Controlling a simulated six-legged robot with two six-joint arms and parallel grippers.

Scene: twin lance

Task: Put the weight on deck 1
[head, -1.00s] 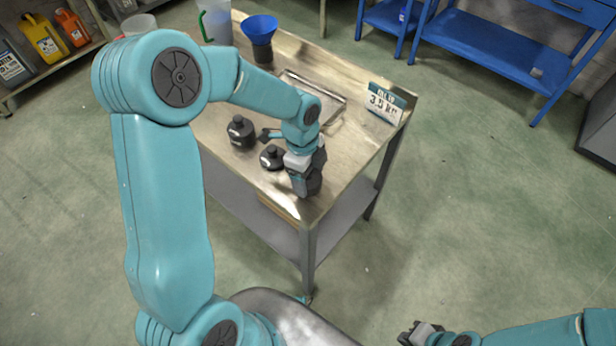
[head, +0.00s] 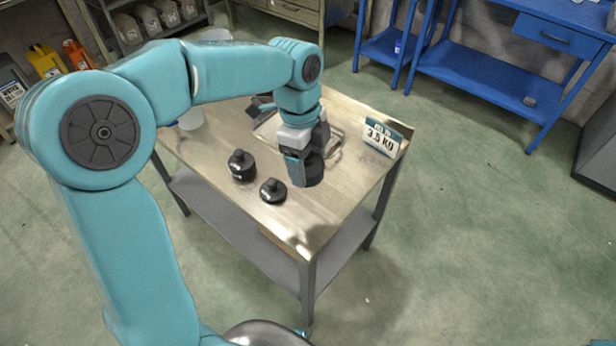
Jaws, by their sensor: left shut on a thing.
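My left gripper (head: 303,152) is shut on a black weight (head: 306,175), near the tray's front edge. The weight looks held above the table top, though its exact height is hard to tell. Two other black weights with knobs stand on the table to its left: a taller one (head: 242,167) and a flatter one (head: 273,191). A shallow metal tray (head: 334,151) lies behind the gripper, partly hidden by it. A sign (head: 383,138) reading 3.5 KG stands at the table's right edge; its small top line is unclear. My right gripper is out of view.
The wooden-topped table (head: 311,222) has bare room at its front corner. A translucent container (head: 190,119) stands at its left, partly behind my arm. A blue bench (head: 480,75) is at the back right, apart from the table.

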